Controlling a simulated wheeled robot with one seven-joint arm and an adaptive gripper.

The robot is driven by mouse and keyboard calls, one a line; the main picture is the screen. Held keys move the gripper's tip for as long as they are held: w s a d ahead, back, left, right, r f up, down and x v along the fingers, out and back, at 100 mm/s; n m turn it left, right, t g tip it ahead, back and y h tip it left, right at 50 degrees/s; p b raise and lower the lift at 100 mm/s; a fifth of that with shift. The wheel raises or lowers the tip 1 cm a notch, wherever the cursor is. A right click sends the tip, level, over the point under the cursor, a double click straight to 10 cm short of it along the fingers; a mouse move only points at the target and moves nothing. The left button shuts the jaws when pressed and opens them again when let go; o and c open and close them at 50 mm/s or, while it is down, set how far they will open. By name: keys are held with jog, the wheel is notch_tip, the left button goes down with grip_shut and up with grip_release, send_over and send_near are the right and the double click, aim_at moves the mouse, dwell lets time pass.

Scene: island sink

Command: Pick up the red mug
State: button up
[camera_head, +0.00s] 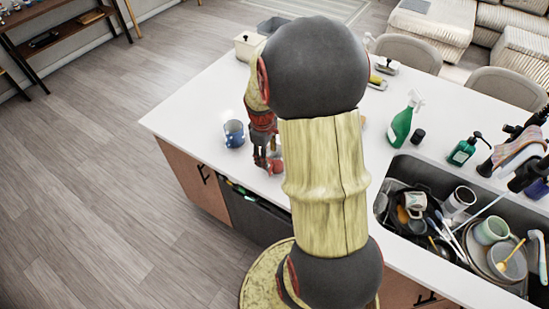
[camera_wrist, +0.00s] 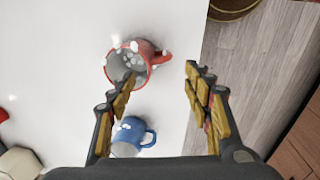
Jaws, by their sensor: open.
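The red mug (camera_wrist: 143,52) lies in the upper middle of the wrist view, its grey, white-spotted inside facing the camera and its handle pointing right. In the head view the red mug (camera_head: 275,162) is partly hidden by my arm and gripper. My gripper (camera_wrist: 160,74) is open with nothing held between its fingers. In the wrist view the left fingertip overlaps the mug's lower edge, and the right fingertip is beyond the handle side. I cannot tell whether a finger touches the mug. In the head view my gripper (camera_head: 266,156) points down beside it.
A blue mug (camera_wrist: 131,134) stands close by, also seen in the head view (camera_head: 234,133). The counter's edge runs just right of the mugs in the wrist view. A full sink (camera_head: 413,172), a green spray bottle (camera_head: 401,124) and a soap bottle (camera_head: 464,150) are to the right.

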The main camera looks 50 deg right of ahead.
aim_at(271, 168)
jog(key=f, duration=0.6)
jog(key=shift+d+f+b, duration=0.1)
jog(key=shift+d+b, duration=0.25)
jog(key=shift+b, duration=0.05)
jog(key=f, duration=0.3)
jog(key=s+f, duration=0.1)
jog(key=shift+d+f+b, duration=0.15)
jog(key=shift+f+b, duration=0.2)
jog(key=shift+f, duration=0.05)
jog(key=shift+w+d+f, duration=0.1)
jog(key=shift+w+f, duration=0.05)
jog(key=shift+f, duration=0.3)
jog(key=shift+c, duration=1.4)
grip_shut()
jog(key=shift+r, duration=0.1)
